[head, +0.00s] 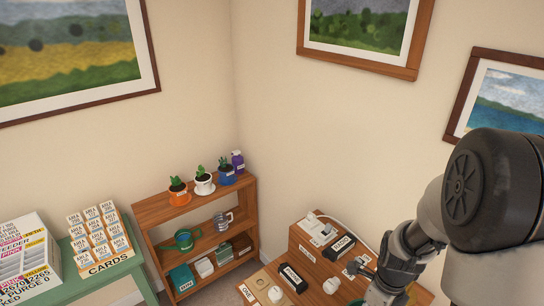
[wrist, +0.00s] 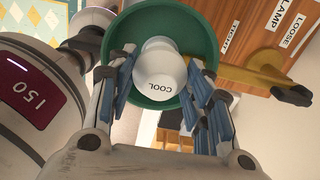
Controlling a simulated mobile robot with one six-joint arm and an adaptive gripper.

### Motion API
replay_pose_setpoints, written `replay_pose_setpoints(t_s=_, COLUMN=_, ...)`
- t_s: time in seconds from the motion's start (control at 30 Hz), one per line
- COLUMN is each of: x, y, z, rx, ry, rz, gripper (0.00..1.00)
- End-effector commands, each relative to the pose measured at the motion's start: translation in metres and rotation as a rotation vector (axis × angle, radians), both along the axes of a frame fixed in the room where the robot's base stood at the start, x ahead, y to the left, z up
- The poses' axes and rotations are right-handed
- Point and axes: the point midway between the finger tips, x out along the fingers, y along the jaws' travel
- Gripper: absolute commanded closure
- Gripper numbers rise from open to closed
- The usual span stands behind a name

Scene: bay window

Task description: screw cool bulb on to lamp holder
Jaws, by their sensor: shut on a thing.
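The cool bulb (wrist: 160,75) is white and round, with COOL printed on its face, and shows in the wrist view between my fingers. My gripper (wrist: 160,66) is shut on it, with blue-padded fingers on both sides. A round green shade (wrist: 150,104) surrounds the bulb, and a brass-coloured arm (wrist: 250,75) runs from it to the right. The lamp holder itself is hidden behind the bulb, so I cannot tell whether the bulb's base touches it. In the head view my arm covers the lower right, and the bulb in hand cannot be made out.
The wrist view shows a wooden face with LAMP, LOOSE and TIGHT labels (wrist: 289,30). In the head view, white round items (head: 275,293) and black labelled boxes (head: 292,278) stand on wooden surfaces. A plant shelf (head: 200,240) and green table (head: 120,275) are left.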

Motion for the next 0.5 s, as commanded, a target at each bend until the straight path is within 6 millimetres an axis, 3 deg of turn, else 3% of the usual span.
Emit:
replay_pose_setpoints(t_s=0.2, x=-0.0003, y=0.0001, z=-0.0002, rx=0.000, ry=0.001, rz=-0.017, gripper=0.61)
replay_pose_setpoints(t_s=0.23, x=-0.0003, y=0.0001, z=-0.0002, rx=0.000, ry=0.001, rz=-0.017, gripper=0.53)
replay_pose_setpoints(t_s=0.5, x=-0.0003, y=0.0000, z=-0.0002, rx=0.001, ry=0.001, rz=-0.015, gripper=0.35)
